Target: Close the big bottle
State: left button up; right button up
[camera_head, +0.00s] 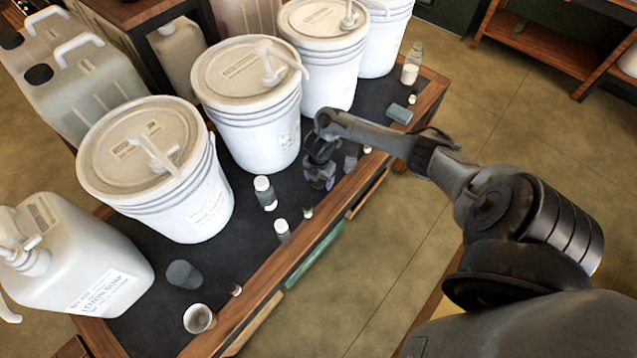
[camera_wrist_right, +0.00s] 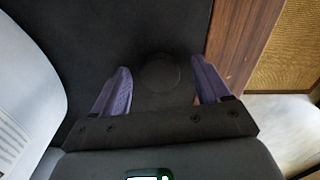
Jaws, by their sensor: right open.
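My right gripper (camera_head: 319,182) is low over the black mat near the table's front edge, its fingers pointing down. In the right wrist view its two purple fingertips (camera_wrist_right: 161,90) are apart, with a dark round shape (camera_wrist_right: 160,73) between and beyond them; I cannot tell what it is. A grey bottle with a white cap (camera_head: 265,194) stands left of the gripper. A smaller white-capped bottle (camera_head: 282,231) is nearer the edge. I cannot tell which is the big bottle. My left gripper is not in view.
Large white pump buckets (camera_head: 262,135) line the table's back. A jug (camera_head: 75,268) stands at the left. A dark cup (camera_head: 184,275), a beige cup (camera_head: 199,319), a small vial (camera_head: 308,212) and a green block (camera_head: 399,114) are on the mat. The wooden edge (camera_head: 270,290) is close.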

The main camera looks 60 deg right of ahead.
aim_at(319, 181)
jog(key=c, duration=1.2)
jog(key=shift+r, duration=0.45)
jog(key=shift+r+p, duration=1.6)
jog(key=shift+r, duration=3)
